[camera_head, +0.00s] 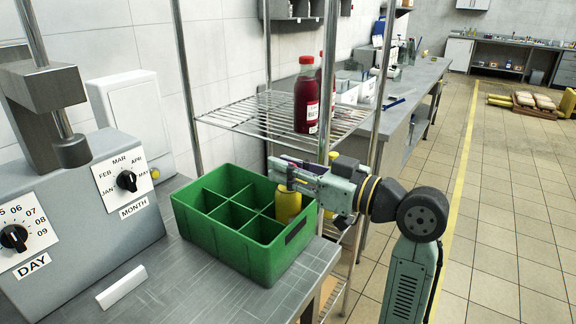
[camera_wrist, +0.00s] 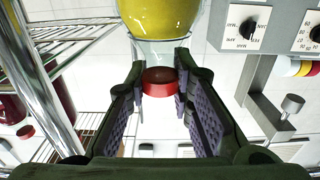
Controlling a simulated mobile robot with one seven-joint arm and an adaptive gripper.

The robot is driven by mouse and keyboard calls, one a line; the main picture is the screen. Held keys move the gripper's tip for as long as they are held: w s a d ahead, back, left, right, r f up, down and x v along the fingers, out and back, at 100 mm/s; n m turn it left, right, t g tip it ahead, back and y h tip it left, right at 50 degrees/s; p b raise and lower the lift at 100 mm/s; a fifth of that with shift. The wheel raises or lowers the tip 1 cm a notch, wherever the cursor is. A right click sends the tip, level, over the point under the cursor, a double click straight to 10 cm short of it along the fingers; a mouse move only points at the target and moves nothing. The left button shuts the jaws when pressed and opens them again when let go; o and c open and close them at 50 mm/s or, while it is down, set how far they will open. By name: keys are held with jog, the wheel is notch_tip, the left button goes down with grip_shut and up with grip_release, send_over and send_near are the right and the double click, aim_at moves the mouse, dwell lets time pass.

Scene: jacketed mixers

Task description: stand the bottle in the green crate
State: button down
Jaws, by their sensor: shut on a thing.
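The bottle (camera_head: 288,206) has a yellow body and is at the right end of the green crate (camera_head: 222,238). Its lower part is hidden by the crate, so I cannot tell whether it touches the floor. It looks about upright. My gripper (camera_head: 294,174) is shut on the bottle near its top, reaching in from the right. In the wrist view, the yellow body of the bottle (camera_wrist: 160,16) is at the top, with a clear neck and a red cap between the fingers of my gripper (camera_wrist: 160,62). The crate has several compartments; the others I can see into look empty.
The crate stands on a grey bench (camera_head: 185,285) beside a dial panel (camera_head: 75,225). A white block (camera_head: 121,287) lies in front. A wire rack (camera_head: 255,112) with red bottles (camera_head: 306,95) stands behind, its post close to my gripper. Open floor lies to the right.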

jog(key=shift+f, duration=0.15)
jog(key=c, duration=1.4)
grip_release()
jog(key=shift+r, duration=0.25)
jog(key=b+v, duration=0.3)
jog(key=v, duration=0.9)
jog(key=shift+f, duration=0.1)
